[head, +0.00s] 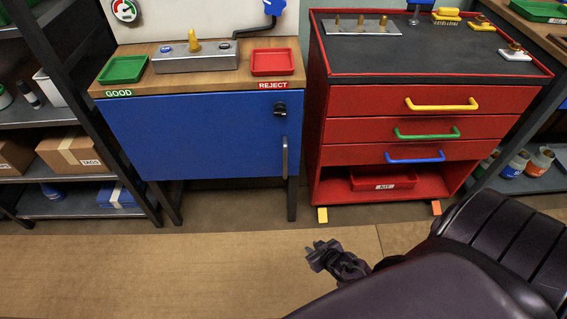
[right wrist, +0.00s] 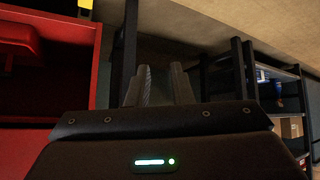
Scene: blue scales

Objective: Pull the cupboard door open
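The blue cupboard door (head: 195,135) is shut under the wooden top, in the head view. Its dark vertical handle (head: 285,158) is at the lower right of the door, and a black knob or lock (head: 281,109) sits above it. My right gripper (head: 318,256) is low over the floor, in front and to the right of the handle and apart from it. In the right wrist view its two fingers (right wrist: 161,78) stand apart with nothing seen between them. The handle cannot be made out in that view. My left gripper is out of view.
A red drawer cart (head: 424,100) stands right of the cupboard; its red side (right wrist: 60,70) also shows in the right wrist view. A dark shelf rack (head: 88,115) with boxes is on the left. The floor (head: 160,265) before the cupboard is clear.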

